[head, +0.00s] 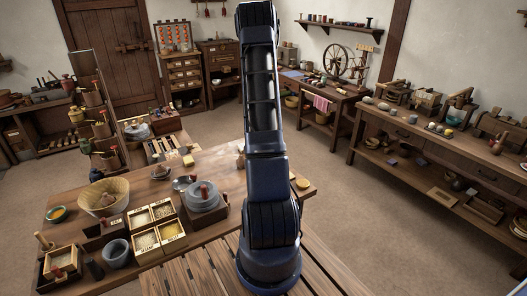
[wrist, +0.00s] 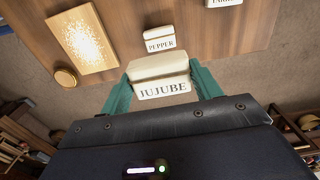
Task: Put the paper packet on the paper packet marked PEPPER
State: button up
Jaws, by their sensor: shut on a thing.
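A white paper packet marked JUJUBE (wrist: 163,83) is held between the two green fingers of my gripper (wrist: 163,88) in the wrist view. The fingers are shut on its left and right sides. The paper packet marked PEPPER (wrist: 159,40) lies on the wooden table, just beyond the held packet in the picture and smaller in it. A gap shows between the two, and nothing is seen on top of the PEPPER packet. In the head view my own arm stands in front of part of the table, and I cannot make out my gripper or either packet there.
In the wrist view, a wooden board with white powder (wrist: 83,40) and a small round wooden thing (wrist: 66,77) lie left of the packets. Another labelled packet (wrist: 225,2) is cut off at the top. In the head view, the quern (head: 203,198) and spice boxes (head: 155,227) crowd the table's left.

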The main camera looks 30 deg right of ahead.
notch_tip(320, 180, down, 13)
jog(key=shift+r, duration=0.1)
dwell(0.5)
jog(key=o, duration=1)
